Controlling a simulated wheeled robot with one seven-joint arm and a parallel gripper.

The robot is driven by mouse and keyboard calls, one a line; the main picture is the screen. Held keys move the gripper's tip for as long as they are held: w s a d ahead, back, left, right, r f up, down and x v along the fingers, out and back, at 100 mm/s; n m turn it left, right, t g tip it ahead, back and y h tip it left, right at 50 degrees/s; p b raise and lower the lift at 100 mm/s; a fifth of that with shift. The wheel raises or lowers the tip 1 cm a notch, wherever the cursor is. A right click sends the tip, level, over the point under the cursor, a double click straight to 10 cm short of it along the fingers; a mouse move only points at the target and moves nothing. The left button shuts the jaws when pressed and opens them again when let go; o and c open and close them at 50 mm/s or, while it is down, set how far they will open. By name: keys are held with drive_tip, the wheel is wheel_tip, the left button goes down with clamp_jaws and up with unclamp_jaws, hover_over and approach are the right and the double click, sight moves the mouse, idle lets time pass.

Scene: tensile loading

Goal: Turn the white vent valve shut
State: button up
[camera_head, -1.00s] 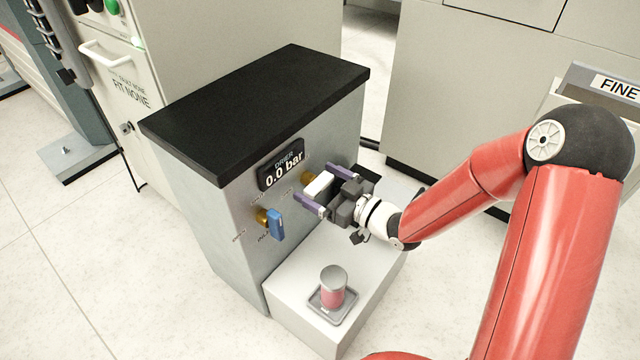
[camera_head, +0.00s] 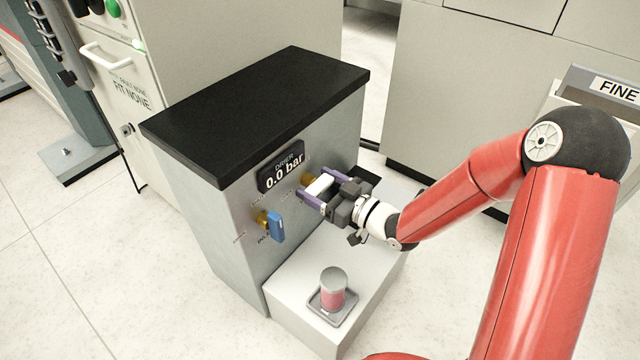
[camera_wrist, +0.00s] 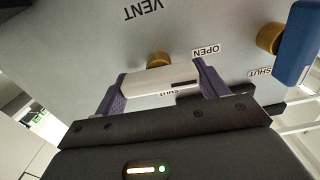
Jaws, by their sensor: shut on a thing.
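The white vent valve handle (camera_head: 319,185) sits on a brass stem on the front of the drier cabinet, right of the blue valve. In the wrist view the white handle (camera_wrist: 160,82) lies across the space between my two purple fingers, near the OPEN and SHUT labels; the SHUT label is partly covered. My gripper (camera_head: 321,188) is shut on the white handle, with a finger at each end of it; it also shows in the wrist view (camera_wrist: 160,88). The display (camera_head: 281,172) reads 0.0 bar.
A blue valve handle (camera_head: 276,226) is left of the white one; it shows at the right in the wrist view (camera_wrist: 298,45). A capped pot with pink contents (camera_head: 333,290) stands in a small tray on the grey ledge (camera_head: 290,318) below. The black cabinet top (camera_head: 260,110) is clear.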

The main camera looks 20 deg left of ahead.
drive_tip(key=m+p, duration=0.1)
drive_tip(key=m, duration=0.1)
drive_tip(key=m+p, duration=0.1)
drive_tip(key=shift+w+d+r+m+p, duration=0.1)
drive_tip(key=shift+r+m+p, duration=0.05)
drive_tip(key=shift+m+p, duration=0.2)
drive_tip(key=m+p, duration=0.3)
drive_tip(key=m, duration=0.2)
drive_tip(key=shift+w+m, duration=0.1)
drive_tip(key=shift+m, duration=0.15)
drive_tip(key=m+p, duration=0.2)
drive_tip(key=m, duration=0.2)
drive_tip(key=shift+f, duration=0.2)
drive_tip(key=shift+f+m+p, duration=0.15)
drive_tip(key=shift+m+p, duration=0.55)
drive_tip(key=shift+m, duration=1.3)
drive_tip(key=o, duration=1)
drive_tip(key=shift+d, duration=0.1)
drive_tip(key=v, duration=0.7)
drive_tip(key=shift+d, duration=0.3)
